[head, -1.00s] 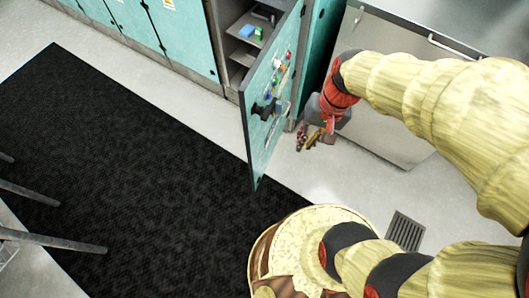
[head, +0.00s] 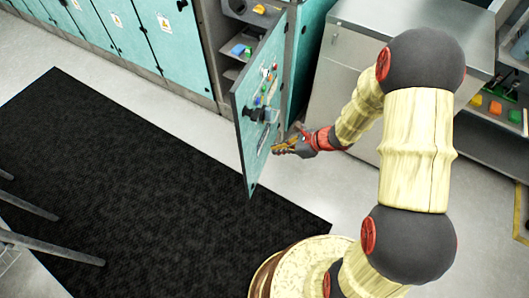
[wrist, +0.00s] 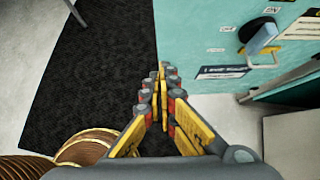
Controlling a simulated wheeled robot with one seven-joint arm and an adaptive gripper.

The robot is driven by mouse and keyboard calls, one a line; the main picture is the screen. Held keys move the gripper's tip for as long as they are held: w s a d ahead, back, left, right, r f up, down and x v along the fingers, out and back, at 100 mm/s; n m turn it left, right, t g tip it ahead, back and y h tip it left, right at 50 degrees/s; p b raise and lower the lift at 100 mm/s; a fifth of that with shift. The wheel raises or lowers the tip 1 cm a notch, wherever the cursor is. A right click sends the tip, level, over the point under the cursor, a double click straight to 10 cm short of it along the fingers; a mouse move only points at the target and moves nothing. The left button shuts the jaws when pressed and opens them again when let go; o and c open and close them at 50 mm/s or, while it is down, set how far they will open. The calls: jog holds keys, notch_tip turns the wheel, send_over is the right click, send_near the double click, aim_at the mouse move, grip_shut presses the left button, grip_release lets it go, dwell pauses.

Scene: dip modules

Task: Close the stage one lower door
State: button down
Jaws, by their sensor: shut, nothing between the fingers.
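The open door (head: 258,105) is a teal panel with switches and coloured buttons on its visible face. It stands swung out from its cabinet in the head view. In the wrist view the door (wrist: 185,50) fills the top right, with a blue-tipped handle (wrist: 262,37) on it. My gripper (head: 280,148) is shut and empty beside the lower part of the door's panel face. In the wrist view my gripper (wrist: 160,75) points along the door's edge, with its fingers together. I cannot tell whether the fingertips touch the door.
Inside the open cabinet are shelves with small blue and orange parts (head: 240,50). A grey metal unit (head: 345,60) stands to the right, behind my arm. A black mat (head: 120,180) covers the floor at left. Stool legs (head: 50,240) reach in from the left edge.

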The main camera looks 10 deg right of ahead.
jog(key=b, duration=0.3)
send_near(244, 153)
notch_tip(244, 153, down, 3)
jog(key=shift+w+a+r+b, duration=0.1)
jog(key=shift+w+a+b, duration=0.25)
jog(key=shift+a, duration=0.35)
jog(key=shift+w+a+b, duration=0.25)
jog(key=shift+w+a, duration=0.15)
jog(key=shift+a, duration=0.35)
